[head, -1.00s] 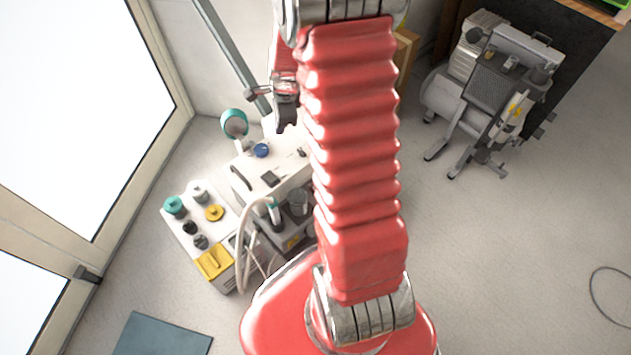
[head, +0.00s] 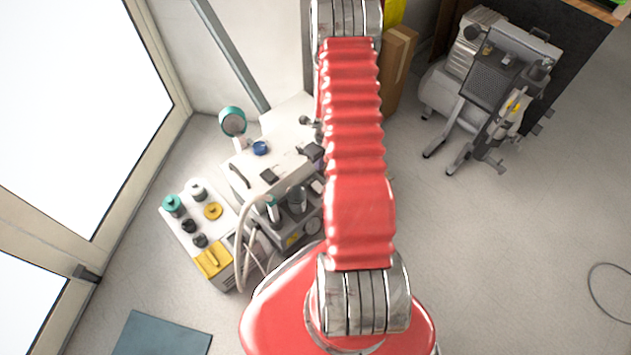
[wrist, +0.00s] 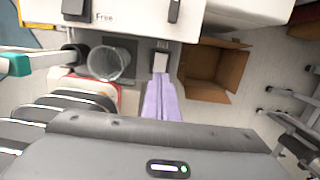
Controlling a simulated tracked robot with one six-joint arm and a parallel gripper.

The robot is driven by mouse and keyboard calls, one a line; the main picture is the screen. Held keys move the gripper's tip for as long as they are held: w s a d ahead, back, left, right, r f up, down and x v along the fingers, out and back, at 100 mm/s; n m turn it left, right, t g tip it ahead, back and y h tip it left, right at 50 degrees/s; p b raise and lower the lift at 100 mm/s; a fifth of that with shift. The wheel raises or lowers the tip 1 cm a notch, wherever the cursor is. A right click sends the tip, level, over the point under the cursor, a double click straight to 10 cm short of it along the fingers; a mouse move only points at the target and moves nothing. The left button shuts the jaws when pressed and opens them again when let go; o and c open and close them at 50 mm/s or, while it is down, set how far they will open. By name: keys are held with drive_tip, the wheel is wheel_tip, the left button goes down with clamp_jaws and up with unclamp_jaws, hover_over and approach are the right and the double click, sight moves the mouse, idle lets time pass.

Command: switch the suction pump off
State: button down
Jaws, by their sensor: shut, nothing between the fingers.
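The white machine that looks like the suction pump (head: 285,135) stands left of my arm in the head view. It has a blue knob, dark parts on top and a clear jar (head: 298,200) at its front. In the wrist view its white housing (wrist: 130,20) fills the top, with the word "Free" and black switch-like parts (wrist: 174,10). The jar (wrist: 110,62) shows below it. My gripper (wrist: 162,62) is shut and empty, its pale fingers pointing at the housing; contact cannot be judged. In the head view my arm hides part of the pump. The switch position is unclear.
A white unit with teal, black and yellow caps (head: 190,215) stands left of the pump, with a pale hose (head: 242,240) between. An open cardboard box (wrist: 213,70) is to the right. A grey compressor (head: 480,95) stands at the back right. The right floor is mostly clear.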

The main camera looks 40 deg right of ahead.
sight(318, 187)
idle(0.3)
drive_tip(key=shift+w+f, duration=0.3)
drive_tip(key=shift+f, duration=2)
drive_tip(key=shift+w+f, duration=0.3)
drive_tip(key=shift+f, duration=2)
drive_tip(key=shift+w+f, duration=0.3)
drive_tip(key=shift+f, duration=2)
drive_tip(key=shift+f, duration=0.15)
drive_tip(key=shift+s, duration=0.8)
drive_tip(key=shift+r, duration=1.1)
wheel_tip(318, 187, up, 12)
drive_tip(key=s, duration=0.1)
drive_tip(key=shift+s, duration=0.35)
